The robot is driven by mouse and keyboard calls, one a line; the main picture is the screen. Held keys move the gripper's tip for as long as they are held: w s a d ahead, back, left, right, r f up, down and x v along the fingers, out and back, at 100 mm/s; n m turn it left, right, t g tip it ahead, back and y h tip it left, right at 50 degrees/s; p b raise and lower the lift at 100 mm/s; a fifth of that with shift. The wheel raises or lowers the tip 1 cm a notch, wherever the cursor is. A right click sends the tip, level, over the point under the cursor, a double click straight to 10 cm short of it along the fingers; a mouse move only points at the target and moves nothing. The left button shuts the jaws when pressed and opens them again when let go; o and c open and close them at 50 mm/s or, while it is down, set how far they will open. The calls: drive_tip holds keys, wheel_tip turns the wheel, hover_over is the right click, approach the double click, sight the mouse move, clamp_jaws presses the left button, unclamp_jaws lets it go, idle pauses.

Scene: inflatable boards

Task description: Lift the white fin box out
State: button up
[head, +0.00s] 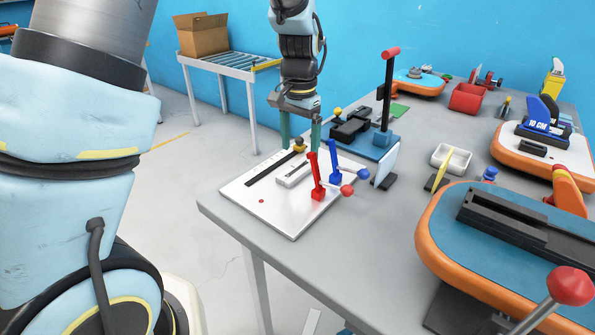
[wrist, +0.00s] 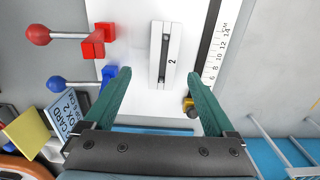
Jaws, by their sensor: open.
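The white fin box (head: 293,174), a narrow white block with a dark slot, lies on the white board (head: 262,218). In the wrist view the fin box (wrist: 154,58) is marked "2" and its near end shows between the fingertips. My gripper (head: 300,148) is open and points down at the board's far side. In the wrist view my gripper (wrist: 159,73) has green fingers spread wider than the box, with nothing held. I cannot tell the exact height of the fingertips above the board.
A red lever clamp (head: 317,190) and a blue lever clamp (head: 335,172) stand right of the box. A black ruler strip (wrist: 208,40) and a brass knob (wrist: 188,103) are on its other side. A blue fixture with a red-handled post (head: 388,100) stands behind.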

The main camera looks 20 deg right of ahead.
sight(299, 169)
drive_tip(key=shift+w+f+p, duration=0.15)
drive_tip(key=shift+f+p, duration=0.3)
drive_tip(key=shift+f, duration=0.95)
drive_tip(key=shift+w+f+p, duration=0.1)
drive_tip(key=shift+f+p, duration=0.3)
drive_tip(key=shift+f, duration=0.95)
clamp_jaws()
